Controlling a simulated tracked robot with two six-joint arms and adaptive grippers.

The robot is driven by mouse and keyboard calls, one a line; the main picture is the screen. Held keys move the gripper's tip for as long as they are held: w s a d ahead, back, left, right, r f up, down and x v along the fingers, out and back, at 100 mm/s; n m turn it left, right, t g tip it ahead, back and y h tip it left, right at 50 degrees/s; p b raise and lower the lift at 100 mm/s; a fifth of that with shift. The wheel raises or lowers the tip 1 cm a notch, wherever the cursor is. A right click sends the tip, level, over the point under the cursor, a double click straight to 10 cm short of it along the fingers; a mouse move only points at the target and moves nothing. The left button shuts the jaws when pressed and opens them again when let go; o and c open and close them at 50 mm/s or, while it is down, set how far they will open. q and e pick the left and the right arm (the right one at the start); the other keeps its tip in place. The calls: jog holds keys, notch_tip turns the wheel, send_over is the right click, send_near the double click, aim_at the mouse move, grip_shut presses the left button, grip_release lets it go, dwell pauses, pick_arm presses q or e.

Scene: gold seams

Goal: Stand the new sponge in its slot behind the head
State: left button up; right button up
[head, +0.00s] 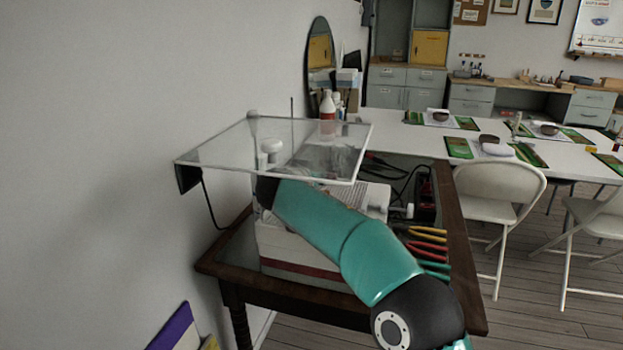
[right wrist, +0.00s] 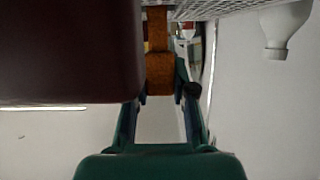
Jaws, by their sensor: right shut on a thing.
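In the right wrist view, my right gripper (right wrist: 162,92) is shut on an orange-brown sponge (right wrist: 160,72), held between its teal fingers. A narrower strip of similar colour extends above it; I cannot tell whether it is the same piece. A dark red-brown block (right wrist: 65,50) fills the left of that view, close beside the sponge. In the head view, my teal right arm reaches under a clear tilted panel (head: 225,147) toward the far-left side of a white machine (head: 300,249) with a red stripe. Its gripper and the sponge are hidden there. I cannot make out the slot.
The machine stands on a dark wooden table (head: 232,273) against the left wall. Pliers (head: 428,247) with coloured handles lie at its right. A white knob-like part (right wrist: 285,25) hangs at top right in the wrist view. White folding chairs (head: 495,190) stand right of the table.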

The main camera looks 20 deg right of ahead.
jog(key=o, duration=0.8)
